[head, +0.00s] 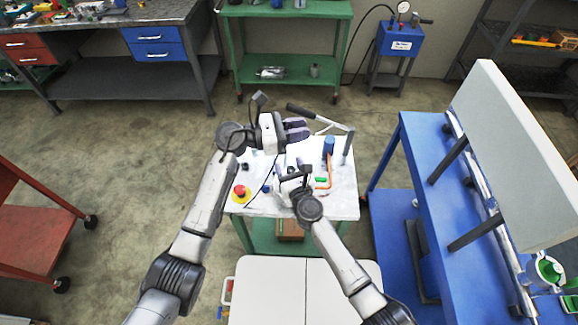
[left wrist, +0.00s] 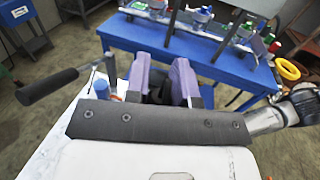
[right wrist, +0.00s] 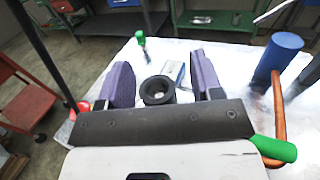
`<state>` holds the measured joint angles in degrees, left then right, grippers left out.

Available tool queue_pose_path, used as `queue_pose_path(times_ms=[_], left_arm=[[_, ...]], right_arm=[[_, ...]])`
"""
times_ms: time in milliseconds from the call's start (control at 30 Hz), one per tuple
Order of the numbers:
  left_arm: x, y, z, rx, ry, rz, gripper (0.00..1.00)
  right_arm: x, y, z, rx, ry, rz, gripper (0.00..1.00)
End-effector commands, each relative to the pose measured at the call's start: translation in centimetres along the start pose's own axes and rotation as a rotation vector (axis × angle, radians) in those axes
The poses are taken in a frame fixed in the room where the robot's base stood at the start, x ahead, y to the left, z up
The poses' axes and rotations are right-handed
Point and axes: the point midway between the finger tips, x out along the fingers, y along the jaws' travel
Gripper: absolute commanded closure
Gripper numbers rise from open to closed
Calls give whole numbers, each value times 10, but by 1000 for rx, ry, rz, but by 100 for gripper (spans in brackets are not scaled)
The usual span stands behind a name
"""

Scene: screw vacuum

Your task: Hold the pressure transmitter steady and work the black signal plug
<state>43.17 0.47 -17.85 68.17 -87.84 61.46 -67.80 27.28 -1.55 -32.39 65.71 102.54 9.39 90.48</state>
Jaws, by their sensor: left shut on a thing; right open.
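My left gripper (head: 298,130) is above the far part of the white-topped table. In the left wrist view its purple fingers (left wrist: 163,64) are shut on a dark thing, mostly hidden and not clear enough to name. A thin black cable (head: 268,180) curves down near it. My right gripper (right wrist: 160,66) is open. Between its purple fingers, in the right wrist view, is a black round ring-shaped piece (right wrist: 158,90); the fingers stand apart from it. I cannot tell whether this is the signal plug or part of the transmitter. A small silver and blue piece (right wrist: 174,71) lies just behind it.
A blue cylinder (right wrist: 279,55), copper pipe (right wrist: 279,115) and green piece (right wrist: 273,150) are close right of my right gripper. A black-handled lever (head: 305,111) crosses the table's far side. A red button (head: 239,190) sits left. A blue bench (head: 405,160) stands right.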

Motion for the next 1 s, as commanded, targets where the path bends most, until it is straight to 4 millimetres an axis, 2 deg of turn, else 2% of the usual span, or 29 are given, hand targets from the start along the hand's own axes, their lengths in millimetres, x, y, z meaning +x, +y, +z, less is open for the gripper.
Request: queue_pose_path(times_ms=[267,867,1000], left_arm=[[0,0,0,0,0,0,99],[0,0,0,0,0,0,99],[0,0,0,0,0,0,99]], right_arm=[[0,0,0,0,1,0,40],[0,0,0,0,1,0,97],[0,0,0,0,1,0,98]])
